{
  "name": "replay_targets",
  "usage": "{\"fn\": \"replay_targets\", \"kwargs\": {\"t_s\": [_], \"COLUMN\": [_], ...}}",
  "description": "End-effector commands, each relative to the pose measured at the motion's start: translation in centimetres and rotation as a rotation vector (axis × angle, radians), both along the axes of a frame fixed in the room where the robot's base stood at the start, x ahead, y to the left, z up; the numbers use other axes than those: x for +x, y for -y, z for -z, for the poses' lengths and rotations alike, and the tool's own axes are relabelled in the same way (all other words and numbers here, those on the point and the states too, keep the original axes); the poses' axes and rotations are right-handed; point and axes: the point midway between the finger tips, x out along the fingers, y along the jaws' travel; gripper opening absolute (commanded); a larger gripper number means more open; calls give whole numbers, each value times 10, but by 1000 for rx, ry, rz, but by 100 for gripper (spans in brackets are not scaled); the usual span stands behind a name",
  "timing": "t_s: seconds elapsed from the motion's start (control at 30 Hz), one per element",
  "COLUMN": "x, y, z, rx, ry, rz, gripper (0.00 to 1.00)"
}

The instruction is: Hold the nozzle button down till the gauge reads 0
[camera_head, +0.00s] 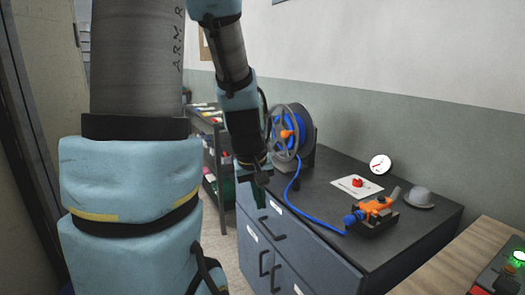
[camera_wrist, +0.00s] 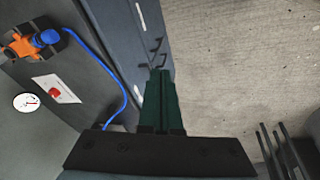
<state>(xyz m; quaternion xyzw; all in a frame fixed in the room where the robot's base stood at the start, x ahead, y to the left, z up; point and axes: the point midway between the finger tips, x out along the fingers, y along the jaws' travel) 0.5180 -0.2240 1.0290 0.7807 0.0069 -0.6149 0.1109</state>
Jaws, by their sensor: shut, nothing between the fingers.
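An orange nozzle (camera_head: 378,205) with a blue hose end rests on a black holder on the dark cabinet top; it also shows in the wrist view (camera_wrist: 20,48). A red button (camera_head: 357,183) sits on a white plate behind the nozzle, also in the wrist view (camera_wrist: 55,92). A round white gauge (camera_head: 380,164) stands behind it, also in the wrist view (camera_wrist: 26,102); its numbers are too small to read. My gripper (camera_head: 262,203) is shut and empty, pointing down beside the cabinet's front left, apart from button and nozzle. Its green fingers show in the wrist view (camera_wrist: 160,75).
A hose reel (camera_head: 290,133) stands on the cabinet (camera_head: 325,222), its blue hose (camera_head: 305,212) running to the nozzle. A grey domed object (camera_head: 419,197) sits right of the nozzle. A wooden table (camera_head: 455,262) is at lower right, a shelf cart (camera_head: 215,135) behind my arm.

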Motion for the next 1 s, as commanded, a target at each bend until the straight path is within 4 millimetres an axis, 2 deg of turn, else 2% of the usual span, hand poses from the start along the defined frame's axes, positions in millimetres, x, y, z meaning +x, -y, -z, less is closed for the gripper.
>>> {"fn": "replay_targets", "kwargs": {"t_s": [0.03, 0.1, 0.23, 0.33, 1.0], "x": [-17, -36, -55, -60, -58], "y": [-20, -39, -59, -62, -61], "z": [2, 4, 6, 7, 6], "rx": [46, 99, 150, 162, 159], "ry": [-22, -50, -84, -91, -89], "rz": [64, 149, 237, 259, 256], "gripper": [0, 0, 0, 0, 0]}}
